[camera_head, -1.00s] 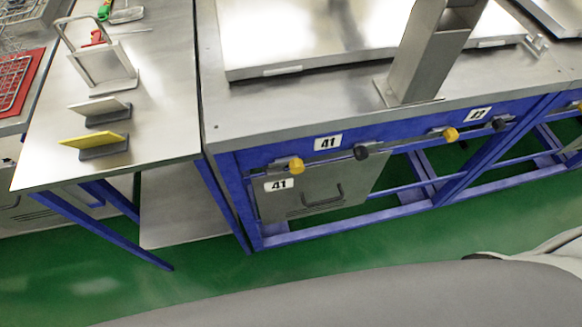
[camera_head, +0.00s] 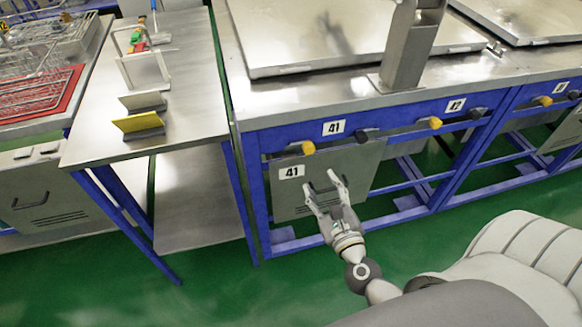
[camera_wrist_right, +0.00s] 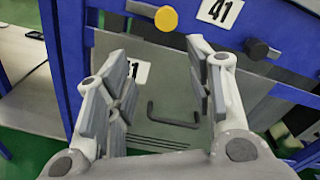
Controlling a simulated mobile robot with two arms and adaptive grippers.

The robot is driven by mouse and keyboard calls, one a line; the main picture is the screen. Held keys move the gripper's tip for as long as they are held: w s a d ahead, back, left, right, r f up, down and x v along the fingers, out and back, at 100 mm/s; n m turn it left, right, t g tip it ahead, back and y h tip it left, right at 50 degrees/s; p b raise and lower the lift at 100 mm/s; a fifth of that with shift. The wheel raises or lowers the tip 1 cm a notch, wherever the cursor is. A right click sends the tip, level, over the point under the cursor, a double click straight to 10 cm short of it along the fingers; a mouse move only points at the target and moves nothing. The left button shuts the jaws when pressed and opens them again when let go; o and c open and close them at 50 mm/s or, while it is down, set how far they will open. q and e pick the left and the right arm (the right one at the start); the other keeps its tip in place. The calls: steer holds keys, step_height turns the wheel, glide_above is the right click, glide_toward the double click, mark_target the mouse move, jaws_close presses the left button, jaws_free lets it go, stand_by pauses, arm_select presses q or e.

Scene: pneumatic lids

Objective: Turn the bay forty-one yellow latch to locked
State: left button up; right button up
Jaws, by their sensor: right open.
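The bay forty-one yellow latch (camera_head: 308,148) is a round yellow knob on the blue front rail, left of the 41 label (camera_head: 333,127). It also shows in the right wrist view (camera_wrist_right: 166,19), at the top, beyond and above the fingers. My right gripper (camera_head: 319,180) is open and empty, below and slightly right of the yellow latch, in front of the grey panel (camera_head: 350,167). In the right wrist view its two fingers (camera_wrist_right: 160,75) stand apart with the panel handle seen between them. My left gripper is out of view.
A black knob (camera_head: 361,136) sits right of the 41 label. Another yellow knob (camera_head: 434,122) and a 42 label (camera_head: 455,105) are farther right. A steel side table (camera_head: 190,90) stands left. Green floor (camera_head: 215,295) is open in front.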

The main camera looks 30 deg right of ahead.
mark_target(309, 150)
steer(key=w+r, duration=0.1)
steer(key=w, duration=0.2)
steer(key=w+d+r+m+p, duration=0.1)
steer(key=w, duration=0.2)
steer(key=w+m+p, duration=0.1)
steer(key=w, duration=0.2)
steer(key=shift+d+r, duration=0.4)
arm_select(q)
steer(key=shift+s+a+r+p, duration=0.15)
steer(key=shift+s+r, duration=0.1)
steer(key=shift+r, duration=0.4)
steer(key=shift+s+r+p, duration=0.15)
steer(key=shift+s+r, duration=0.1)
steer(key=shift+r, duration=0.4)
arm_select(e)
steer(key=shift+w+d, duration=0.15)
steer(key=shift+w, duration=0.45)
steer(key=c, duration=1)
steer(key=shift+c, duration=0.2)
